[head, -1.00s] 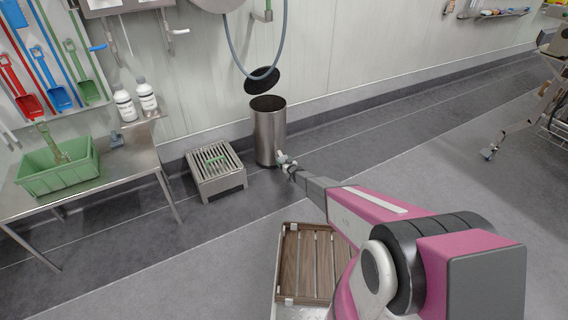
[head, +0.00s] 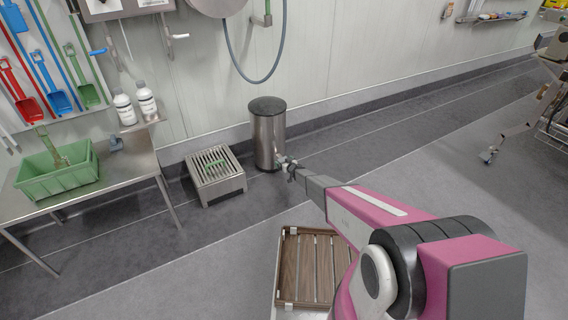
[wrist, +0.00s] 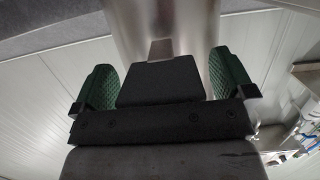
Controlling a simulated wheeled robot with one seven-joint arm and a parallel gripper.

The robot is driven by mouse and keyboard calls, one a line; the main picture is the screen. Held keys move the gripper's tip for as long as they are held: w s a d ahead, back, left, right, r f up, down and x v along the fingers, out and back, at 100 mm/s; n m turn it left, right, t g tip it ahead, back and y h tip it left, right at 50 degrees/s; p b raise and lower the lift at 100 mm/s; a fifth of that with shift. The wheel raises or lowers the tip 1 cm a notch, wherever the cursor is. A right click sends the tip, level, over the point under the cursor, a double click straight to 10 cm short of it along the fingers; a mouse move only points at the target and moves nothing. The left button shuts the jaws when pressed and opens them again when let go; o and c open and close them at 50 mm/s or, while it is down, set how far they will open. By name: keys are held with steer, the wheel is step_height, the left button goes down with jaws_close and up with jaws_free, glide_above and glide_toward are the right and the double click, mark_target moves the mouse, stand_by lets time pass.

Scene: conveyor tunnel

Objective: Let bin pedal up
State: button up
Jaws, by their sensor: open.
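The steel pedal bin (head: 268,138) stands upright on the floor by the wall, and its dark lid (head: 267,105) is down on the rim. My gripper (head: 284,161) is low at the bin's front right side. In the wrist view my gripper (wrist: 162,82) has its two green-padded fingers spread wide, with nothing held between them. The bin's steel body (wrist: 150,22) fills the space beyond. A small grey tab (wrist: 160,49), apparently the pedal, shows between the fingers; I cannot tell whether my gripper touches it. In the head view the pedal is hidden by my gripper.
A slatted steel step (head: 216,176) stands left of the bin. A steel table (head: 143,161) with a green crate (head: 58,182) is further left. A hose (head: 233,60) hangs above. A wooden slatted rack (head: 289,268) is in front.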

steer(key=v, duration=1)
steer(key=shift+s+d+r, duration=0.15)
steer(key=shift+s+d, duration=0.05)
steer(key=shift+s, duration=0.1)
steer(key=s+d+r+m+g+h, duration=0.25)
steer(key=s+d+r+h, duration=0.3)
steer(key=d+r, duration=0.4)
steer(key=s+d+r+m+g+h, duration=0.1)
steer(key=s+d+r+m+h, duration=0.25)
steer(key=s+d+r, duration=0.6)
steer(key=s+d+r+g, duration=0.1)
steer(key=s+r+g, duration=0.2)
steer(key=s+r, duration=0.3)
steer(key=s+d+r+g, duration=0.2)
steer(key=s+r, duration=0.4)
steer(key=s, duration=0.7)
steer(key=s+d+r+g, duration=0.1)
steer(key=s+r+g, duration=0.3)
steer(key=s, duration=0.5)
step_height(320, 180, up, 3)
steer(key=shift+s+d+f+m, duration=0.15)
steer(key=shift+s+f+m, duration=0.05)
steer(key=shift+s+m, duration=0.2)
